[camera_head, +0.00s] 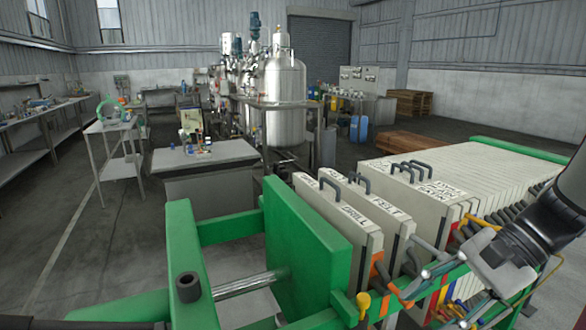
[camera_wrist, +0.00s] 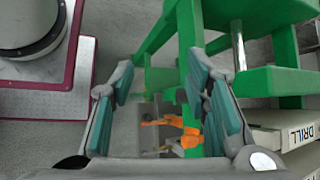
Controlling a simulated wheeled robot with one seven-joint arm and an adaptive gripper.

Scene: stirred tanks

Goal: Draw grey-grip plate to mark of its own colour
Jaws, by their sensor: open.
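A press with a green frame holds a row of pale upright plates. The front plates, lettered DRILL (camera_head: 345,235) and TEST (camera_head: 385,215), stand apart from the rear pack (camera_head: 425,190). Dark loop handles sit on several plate tops. Coloured side grips and marks line the right side, partly hidden by my arm; I cannot tell which plate has the grey grip. My gripper (camera_wrist: 165,105) is open and empty, with teal pads; in the head view it is at the right side of the press. Orange grips (camera_wrist: 175,123) show between and beyond its fingers, with a greyish piece (camera_wrist: 155,153) below.
The thick green end block (camera_head: 300,245) stands before the plates, with a steel rod (camera_head: 250,284) at its front. Green beams also show in the wrist view (camera_wrist: 275,80), along with a round pale base on a red-edged platform (camera_wrist: 50,100). Tanks (camera_head: 280,80) and benches stand behind.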

